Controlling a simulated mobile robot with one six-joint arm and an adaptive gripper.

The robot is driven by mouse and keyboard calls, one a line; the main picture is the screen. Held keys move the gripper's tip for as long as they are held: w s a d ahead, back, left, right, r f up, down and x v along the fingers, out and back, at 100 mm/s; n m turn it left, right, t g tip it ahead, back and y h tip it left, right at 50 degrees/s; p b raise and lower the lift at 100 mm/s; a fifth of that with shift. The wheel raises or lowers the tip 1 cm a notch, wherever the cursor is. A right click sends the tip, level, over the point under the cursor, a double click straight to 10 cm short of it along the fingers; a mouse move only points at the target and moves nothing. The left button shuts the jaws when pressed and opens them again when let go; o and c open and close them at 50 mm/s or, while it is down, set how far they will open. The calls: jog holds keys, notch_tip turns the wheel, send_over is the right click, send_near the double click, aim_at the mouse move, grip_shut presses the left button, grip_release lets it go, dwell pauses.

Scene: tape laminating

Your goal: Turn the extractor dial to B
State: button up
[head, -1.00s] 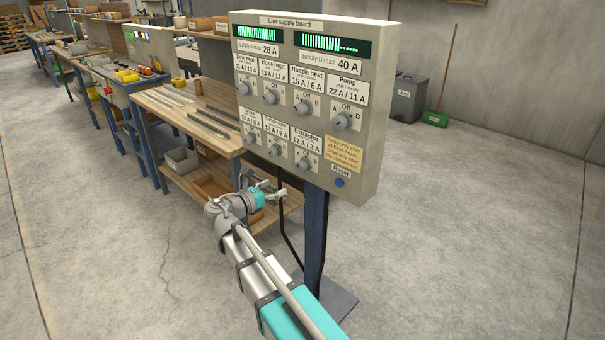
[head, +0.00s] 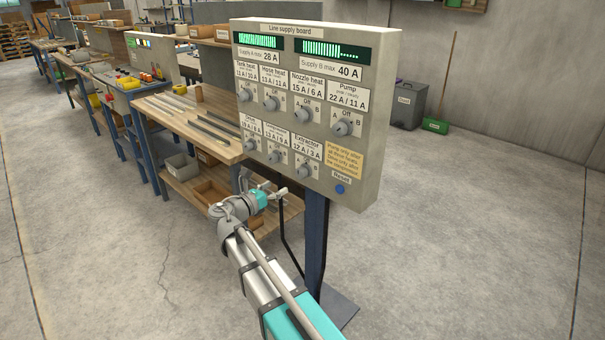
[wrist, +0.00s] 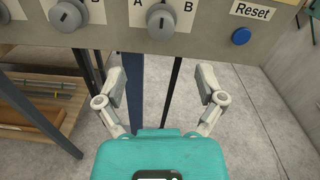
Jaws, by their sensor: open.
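The extractor dial (head: 304,171) is a round grey knob in the lower row of the line supply board (head: 375,110), under the label "Extractor 12 A / 3 A". In the wrist view a grey dial (wrist: 160,20) with A to its left and B to its right sits at the top, just ahead of the jaws; by its place beside Reset it is the extractor dial. In the head view my gripper (head: 278,190) is below the board's lower edge.
The blue Reset button (head: 340,188) is right of the extractor dial, and a neighbouring dial (head: 274,157) is to its left. The pump dial (head: 342,127) is above it. A blue post (head: 315,240) carries the board. A wooden bench (head: 190,120) stands behind at left.

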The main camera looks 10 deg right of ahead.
aim_at(298, 174)
jog(key=x, duration=1.1)
jog(key=shift+w+d, duration=0.1)
